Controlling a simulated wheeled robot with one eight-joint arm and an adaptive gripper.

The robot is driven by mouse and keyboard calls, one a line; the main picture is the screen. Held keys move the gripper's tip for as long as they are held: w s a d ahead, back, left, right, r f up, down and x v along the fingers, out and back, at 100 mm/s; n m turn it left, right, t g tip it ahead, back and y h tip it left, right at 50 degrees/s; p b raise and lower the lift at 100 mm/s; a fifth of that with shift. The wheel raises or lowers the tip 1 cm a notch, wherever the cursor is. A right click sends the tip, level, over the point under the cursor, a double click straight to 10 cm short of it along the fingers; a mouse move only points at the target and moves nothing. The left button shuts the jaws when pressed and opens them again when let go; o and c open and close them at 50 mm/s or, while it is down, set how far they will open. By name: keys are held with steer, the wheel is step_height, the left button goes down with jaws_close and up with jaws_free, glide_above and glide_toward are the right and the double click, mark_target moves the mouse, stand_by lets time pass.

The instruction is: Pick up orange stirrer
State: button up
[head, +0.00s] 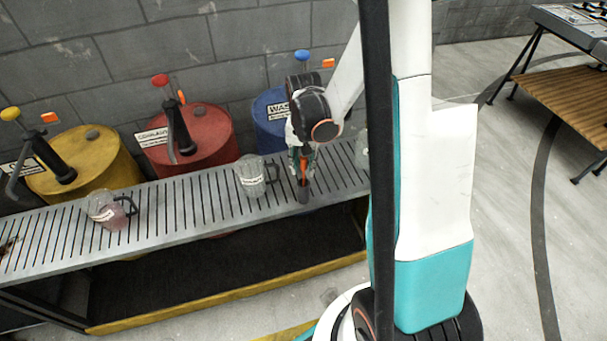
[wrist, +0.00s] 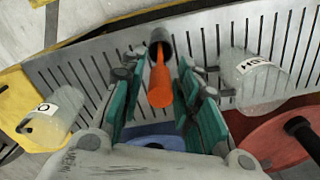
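The orange stirrer (head: 303,165) stands in a small dark holder (head: 302,195) near the front edge of the slatted grey bench (head: 215,205). In the wrist view the stirrer (wrist: 160,88) points from the dark holder (wrist: 161,40) toward the camera, its wide orange end nearest. My gripper (wrist: 158,76) is open, with one teal finger on each side of the stirrer and a visible gap on both sides. In the head view my gripper (head: 302,158) is above the holder and partly hides the stirrer's upper part.
A clear labelled jug (head: 252,176) stands just left of the holder. Another jug (head: 108,212) with pinkish contents is farther left, and a third (head: 362,150) is partly hidden by my arm. Yellow (head: 95,165), red (head: 210,130) and blue (head: 268,112) drums stand behind the bench.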

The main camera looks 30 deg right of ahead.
step_height(320, 180, down, 6)
steer(key=shift+r+b, duration=0.15)
steer(key=shift+b, duration=0.9)
steer(key=shift+c, duration=0.2)
jaws_close()
